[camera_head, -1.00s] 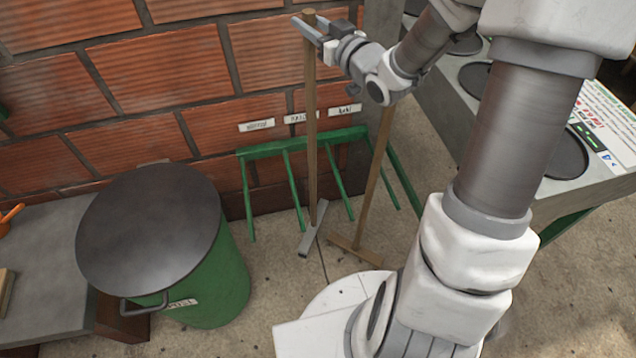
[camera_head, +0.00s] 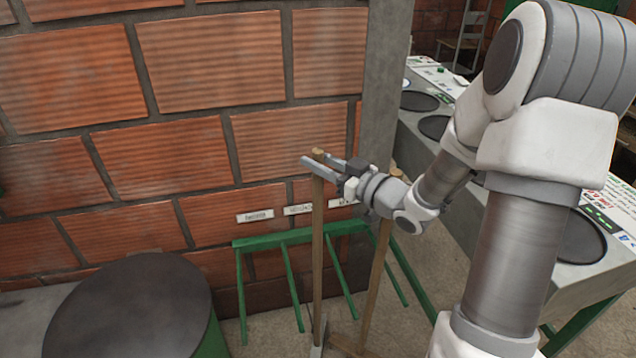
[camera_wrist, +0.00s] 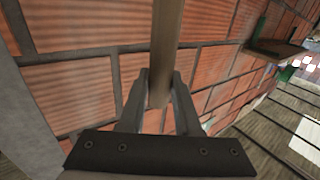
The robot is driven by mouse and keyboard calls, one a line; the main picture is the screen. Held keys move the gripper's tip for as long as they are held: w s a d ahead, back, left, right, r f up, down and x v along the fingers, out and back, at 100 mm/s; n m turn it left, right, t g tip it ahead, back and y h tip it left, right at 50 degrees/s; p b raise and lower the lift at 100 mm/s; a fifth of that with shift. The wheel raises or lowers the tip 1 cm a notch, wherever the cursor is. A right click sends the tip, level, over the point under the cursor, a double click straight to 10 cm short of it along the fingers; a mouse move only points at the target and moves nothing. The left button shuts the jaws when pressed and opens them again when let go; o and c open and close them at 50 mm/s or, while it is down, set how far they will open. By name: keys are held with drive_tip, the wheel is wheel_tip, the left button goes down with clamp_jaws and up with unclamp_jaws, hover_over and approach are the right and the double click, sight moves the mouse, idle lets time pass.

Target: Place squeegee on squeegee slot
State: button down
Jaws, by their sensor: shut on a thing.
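My gripper (camera_head: 318,161) is shut on the upper end of the squeegee's wooden handle (camera_head: 317,245). The squeegee hangs nearly upright, with its grey head (camera_head: 319,350) low at the bottom edge of the head view. In the wrist view the handle (camera_wrist: 166,45) runs between the two fingers of my gripper (camera_wrist: 160,88). A green rack (camera_head: 275,240) with several prongs is fixed at the brick wall, behind the handle. Small labels (camera_head: 255,215) are on the wall above it. The handle crosses in front of the rack, and I cannot tell its distance from the prongs.
A second wooden-handled tool (camera_head: 377,270) stands right of the squeegee, partly behind my wrist. A green barrel with a dark lid (camera_head: 130,310) is at lower left. A grey counter with round dark openings (camera_head: 433,127) lies to the right.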

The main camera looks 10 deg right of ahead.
drive_tip(key=shift+f+b, duration=0.55)
drive_tip(key=shift+f, duration=1.3)
drive_tip(key=c, duration=0.6)
unclamp_jaws()
drive_tip(key=shift+r, duration=0.1)
drive_tip(key=p+v, duration=0.2)
drive_tip(key=v, duration=1)
